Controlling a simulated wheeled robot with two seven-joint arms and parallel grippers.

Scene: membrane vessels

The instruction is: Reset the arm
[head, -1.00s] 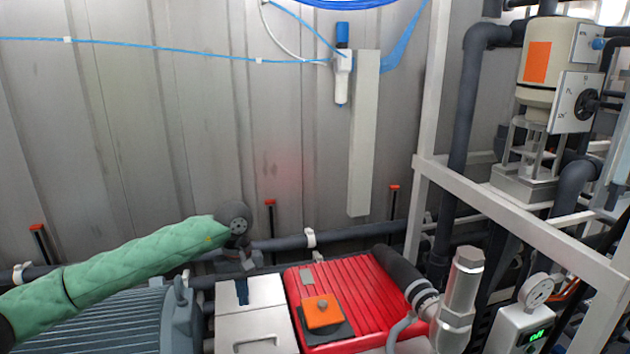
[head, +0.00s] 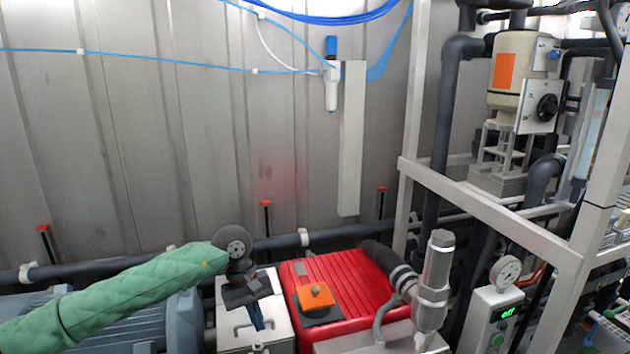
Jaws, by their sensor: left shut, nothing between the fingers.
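My left arm, in a green quilted sleeve, comes in from the left in the head view. Its dark wrist ends in my left gripper (head: 258,322), which points down over a white box (head: 273,289) with a handle. The gripper is shut and empty. I cannot tell whether its tips touch the box. My right gripper is not in view.
A red ribbed unit (head: 345,283) with an orange block (head: 315,296) stands right of the box. A metal fitting (head: 436,278) and a gauge (head: 506,270) stand further right, by a white frame (head: 480,200). A grey motor (head: 180,315) lies under my arm.

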